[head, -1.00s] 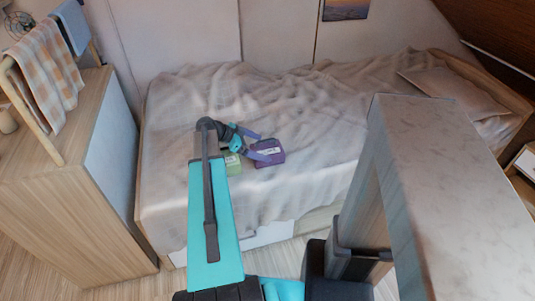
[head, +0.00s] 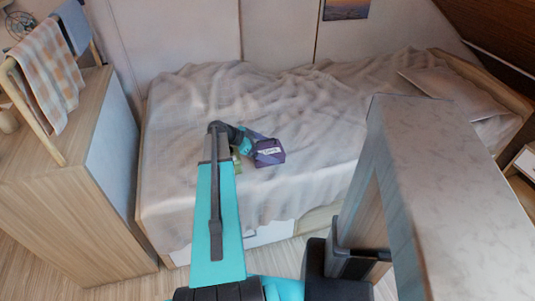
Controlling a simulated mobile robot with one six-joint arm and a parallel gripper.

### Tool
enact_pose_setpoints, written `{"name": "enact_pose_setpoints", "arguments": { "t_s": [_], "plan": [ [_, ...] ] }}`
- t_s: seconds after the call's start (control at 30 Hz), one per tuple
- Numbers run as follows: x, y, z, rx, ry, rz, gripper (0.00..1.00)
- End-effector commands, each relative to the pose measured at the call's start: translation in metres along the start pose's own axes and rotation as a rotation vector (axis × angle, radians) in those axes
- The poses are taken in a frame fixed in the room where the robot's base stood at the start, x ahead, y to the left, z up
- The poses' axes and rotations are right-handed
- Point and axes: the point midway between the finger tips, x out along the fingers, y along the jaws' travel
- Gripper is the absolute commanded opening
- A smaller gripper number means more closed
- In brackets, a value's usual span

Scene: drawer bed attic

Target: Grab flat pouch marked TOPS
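A purple flat pouch (head: 271,157) with a white label lies on the bed, right of my arm. Its lettering is too small to read. A green pouch (head: 237,161) lies just left of it, mostly hidden behind my arm. My gripper (head: 257,143) is at the upper left edge of the purple pouch. One finger shows along the pouch's top edge; the other is hard to make out. I cannot tell whether the fingers are spread or closed on the pouch.
The bed (head: 190,110) has a rumpled cover, clear around the pouches, and a pillow (head: 455,92) at the right. A wooden cabinet (head: 75,190) with a towel rack stands at the left. A pale-topped wooden piece (head: 450,190) rises at the front right.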

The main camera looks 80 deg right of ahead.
Motion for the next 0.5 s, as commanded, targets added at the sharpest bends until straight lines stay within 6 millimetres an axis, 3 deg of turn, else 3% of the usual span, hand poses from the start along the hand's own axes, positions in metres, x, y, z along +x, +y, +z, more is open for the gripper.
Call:
{"name": "enact_pose_setpoints", "arguments": {
  "t_s": [0.03, 0.2, 0.5],
  "plan": [
    [-0.0001, 0.0, 0.0, 0.0, 0.0, 0.0, 0.92],
    [-0.0002, 0.0, 0.0, 0.0, 0.0, 0.0, 0.63],
    [-0.001, -0.0001, -0.0011, 0.0, 0.001, 0.0, 0.61]
  ]
}}
